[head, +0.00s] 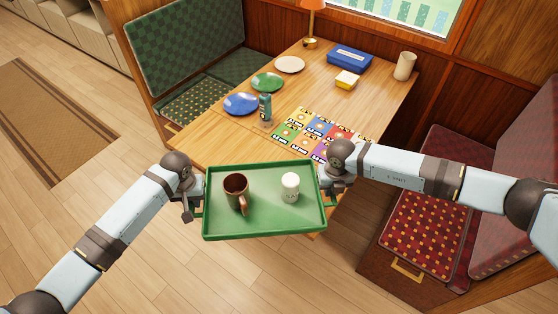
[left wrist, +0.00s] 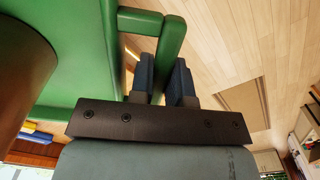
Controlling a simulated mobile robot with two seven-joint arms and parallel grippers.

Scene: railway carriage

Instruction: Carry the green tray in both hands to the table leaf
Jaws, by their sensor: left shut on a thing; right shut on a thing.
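The green tray (head: 262,228) is held between my two grippers in front of the table's near edge, and looks roughly level. A brown mug (head: 234,186) stands on its left half and a white salt pot (head: 290,186) on its right half. My left gripper (head: 195,208) is shut on the tray's left handle; the left wrist view shows the fingers (left wrist: 162,75) around the green handle (left wrist: 170,45). My right gripper (head: 328,198) is at the tray's right handle and shut on it. The wooden table (head: 205,137) lies beyond the tray, its near part partly hidden by it.

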